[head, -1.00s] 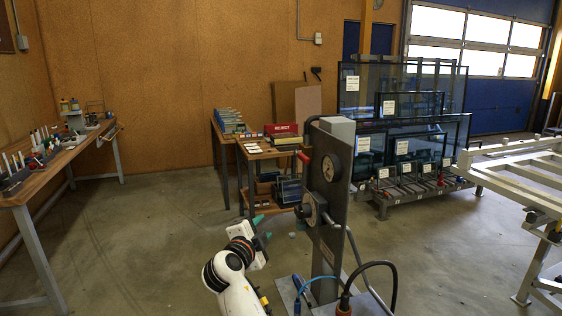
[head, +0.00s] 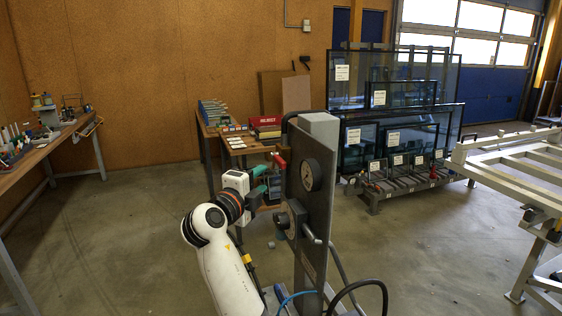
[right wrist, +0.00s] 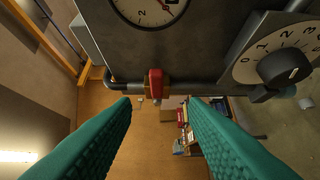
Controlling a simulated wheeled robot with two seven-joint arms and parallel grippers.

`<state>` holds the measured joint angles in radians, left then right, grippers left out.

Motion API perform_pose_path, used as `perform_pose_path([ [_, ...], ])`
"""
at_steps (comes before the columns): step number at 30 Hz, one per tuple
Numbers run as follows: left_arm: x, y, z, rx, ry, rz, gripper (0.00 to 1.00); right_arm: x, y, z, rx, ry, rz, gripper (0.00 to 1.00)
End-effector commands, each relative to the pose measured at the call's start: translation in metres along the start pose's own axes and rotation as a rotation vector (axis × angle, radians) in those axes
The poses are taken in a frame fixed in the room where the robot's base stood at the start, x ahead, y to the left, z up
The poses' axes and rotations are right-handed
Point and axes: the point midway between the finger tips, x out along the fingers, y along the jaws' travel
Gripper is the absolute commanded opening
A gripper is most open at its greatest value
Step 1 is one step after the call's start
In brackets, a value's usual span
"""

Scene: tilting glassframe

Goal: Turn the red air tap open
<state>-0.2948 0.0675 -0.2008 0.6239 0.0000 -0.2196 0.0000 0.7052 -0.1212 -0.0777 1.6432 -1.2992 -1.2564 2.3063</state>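The red air tap (head: 281,160) sits on the left side of a grey upright panel (head: 318,130). In the right wrist view the red tap handle (right wrist: 155,82) is on a brass-coloured fitting in a dark pipe, in line with the gap between my fingertips. My right gripper (head: 270,176) is just below and left of the tap in the head view. In the right wrist view its two green fingers (right wrist: 160,103) are apart with nothing between them, and they do not appear to touch the tap. My left gripper is not in view.
The panel bears a pressure gauge (head: 311,175) and a numbered dial with a black knob (right wrist: 285,68), both close to my right gripper. A black hose (head: 365,284) bends at the panel's foot. A wooden table (head: 240,147) and glass frames (head: 400,130) stand behind.

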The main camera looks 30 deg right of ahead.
Motion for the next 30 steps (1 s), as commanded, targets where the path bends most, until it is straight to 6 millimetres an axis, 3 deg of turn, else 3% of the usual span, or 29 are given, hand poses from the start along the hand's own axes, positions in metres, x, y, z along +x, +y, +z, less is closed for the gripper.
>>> perform_pose_path([
  [8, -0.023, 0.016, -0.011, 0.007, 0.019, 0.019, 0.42, 0.054, 0.005, 0.001, -0.006, -0.003, 0.001, 0.4],
  [15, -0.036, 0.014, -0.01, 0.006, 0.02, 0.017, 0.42, 0.094, 0.003, 0.0, -0.005, 0.0, 0.0, 0.4],
  [21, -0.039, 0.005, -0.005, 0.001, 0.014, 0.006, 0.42, 0.109, 0.001, 0.0, -0.003, 0.002, 0.0, 0.4],
  [30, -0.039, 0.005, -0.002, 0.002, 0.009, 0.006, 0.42, 0.111, 0.0, 0.0, -0.002, 0.002, -0.001, 0.4],
])
